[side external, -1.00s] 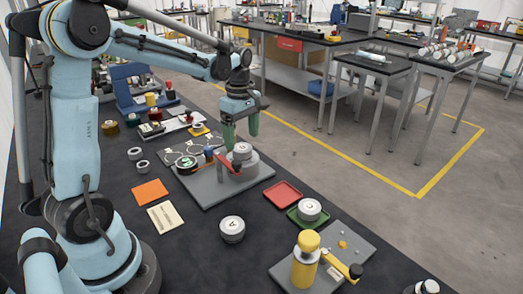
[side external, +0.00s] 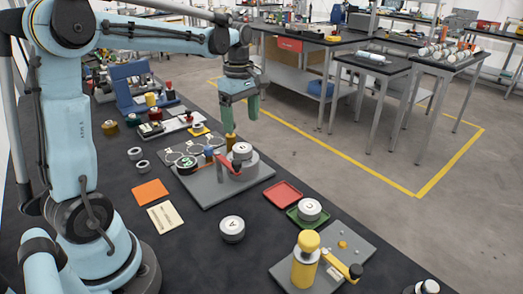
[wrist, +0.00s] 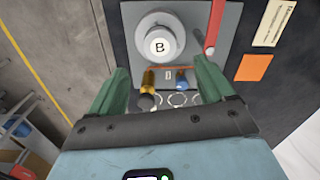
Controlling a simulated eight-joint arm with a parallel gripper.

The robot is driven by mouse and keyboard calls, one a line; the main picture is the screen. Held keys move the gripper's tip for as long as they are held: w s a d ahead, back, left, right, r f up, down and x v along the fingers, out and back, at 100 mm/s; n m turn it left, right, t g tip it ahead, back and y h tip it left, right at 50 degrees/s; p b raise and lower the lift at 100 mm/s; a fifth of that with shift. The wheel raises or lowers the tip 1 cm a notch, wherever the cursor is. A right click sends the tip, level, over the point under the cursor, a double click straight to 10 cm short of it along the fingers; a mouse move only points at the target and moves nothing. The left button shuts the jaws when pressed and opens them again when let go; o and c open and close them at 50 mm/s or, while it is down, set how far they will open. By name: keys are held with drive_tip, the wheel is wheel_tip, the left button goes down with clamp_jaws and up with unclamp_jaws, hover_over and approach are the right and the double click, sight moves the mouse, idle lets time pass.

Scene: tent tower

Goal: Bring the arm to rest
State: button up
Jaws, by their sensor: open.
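My gripper (side external: 240,106) has green fingers and is raised above the far end of a grey fixture plate (side external: 212,196). Its fingers are spread and empty, and they show wide apart in the wrist view (wrist: 160,82). Below it on the plate, a white-topped round piece marked B (wrist: 159,43) sits on a grey round base; it also shows in the side view (side external: 242,151). A red lever (side external: 229,163) lies beside that piece. A yellow-brown handle (wrist: 148,82) and a blue one (wrist: 182,79) stand on the plate between the fingers in the wrist view.
A white-topped piece marked A (side external: 231,228) stands on the black table. One marked C (side external: 310,207) sits on a green tray beside an empty red tray (side external: 283,195). A yellow post (side external: 305,265) rises at the front right. Air around my gripper is free.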

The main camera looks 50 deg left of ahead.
sight(242, 147)
wheel_tip(242, 147, down, 8)
drive_tip(key=shift+f, duration=0.15)
wheel_tip(242, 147, up, 4)
drive_tip(key=shift+r, duration=0.2)
drive_tip(key=s+d+r, duration=0.2)
drive_tip(key=d+r, duration=0.5)
drive_tip(key=d, duration=0.5)
drive_tip(key=s+d+f+m, duration=0.3)
drive_tip(key=s+d+m, duration=0.5)
drive_tip(key=s+d, duration=0.1)
drive_tip(key=s+d+f+m, duration=0.3)
drive_tip(key=s+d+m, duration=0.6)
drive_tip(key=s, duration=0.2)
drive_tip(key=shift+s+d, duration=0.15)
drive_tip(key=shift+o, duration=0.3)
